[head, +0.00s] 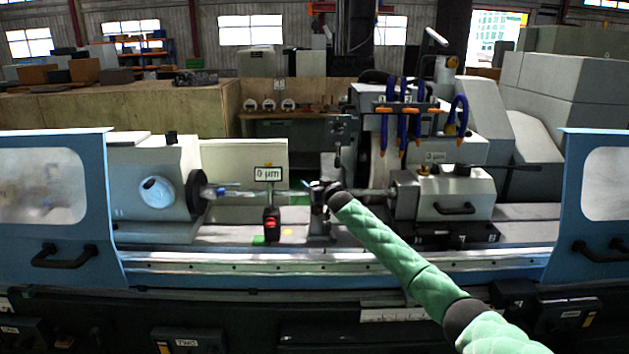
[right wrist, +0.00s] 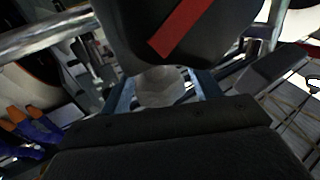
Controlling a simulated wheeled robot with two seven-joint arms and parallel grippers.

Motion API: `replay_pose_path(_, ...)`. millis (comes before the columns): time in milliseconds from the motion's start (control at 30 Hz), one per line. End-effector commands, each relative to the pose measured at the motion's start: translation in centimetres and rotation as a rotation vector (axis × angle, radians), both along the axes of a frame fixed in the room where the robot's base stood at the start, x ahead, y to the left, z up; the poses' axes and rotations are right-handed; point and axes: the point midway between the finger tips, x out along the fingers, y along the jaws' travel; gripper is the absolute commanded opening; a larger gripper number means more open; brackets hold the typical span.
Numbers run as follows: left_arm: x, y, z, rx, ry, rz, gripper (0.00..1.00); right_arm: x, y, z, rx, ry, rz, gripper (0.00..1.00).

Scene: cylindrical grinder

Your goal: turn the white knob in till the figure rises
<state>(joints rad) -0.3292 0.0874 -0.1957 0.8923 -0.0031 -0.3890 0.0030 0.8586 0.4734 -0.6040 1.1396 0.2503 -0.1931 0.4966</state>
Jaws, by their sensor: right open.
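The white knob (right wrist: 160,88) shows in the right wrist view as a pale faceted piece under a dark rounded body with a red stripe (right wrist: 180,27). My right gripper (right wrist: 165,94) is open, with one finger on each side of the knob; I cannot tell whether they touch it. In the head view my right gripper (head: 322,188) is at the dark fixture on the workpiece line, and the knob is hidden there. A small display (head: 268,173) left of the gripper reads 0 µm. A second display (head: 434,157) on the right also reads 0 µm. My left gripper is out of view.
The thin shaft (head: 245,194) runs from the left chuck (head: 196,191) to the tailstock (head: 440,194). A small black and red device (head: 271,223) stands left of my gripper. Blue doors with handles (head: 65,255) flank the opening. Blue hoses (head: 402,125) hang behind.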

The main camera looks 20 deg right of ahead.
Motion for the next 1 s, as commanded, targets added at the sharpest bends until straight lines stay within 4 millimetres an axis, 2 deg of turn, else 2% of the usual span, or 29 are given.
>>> replay_pose_path(400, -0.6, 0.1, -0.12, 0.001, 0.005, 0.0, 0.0, 0.5, 0.14, -0.1, 0.0, 0.0, 0.001, 0.61)
replay_pose_path(600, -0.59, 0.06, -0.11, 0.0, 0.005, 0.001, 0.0, 0.5, 0.14, -0.09, 0.0, 0.0, 0.001, 0.22)
replay_pose_path(633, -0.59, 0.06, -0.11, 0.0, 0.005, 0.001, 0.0, 0.5, 0.14, -0.09, 0.0, 0.0, 0.001, 0.18)
replay_pose_path(1000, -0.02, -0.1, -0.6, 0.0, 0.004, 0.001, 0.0, 0.51, 0.22, -0.29, 0.002, -0.001, -0.024, 0.18)
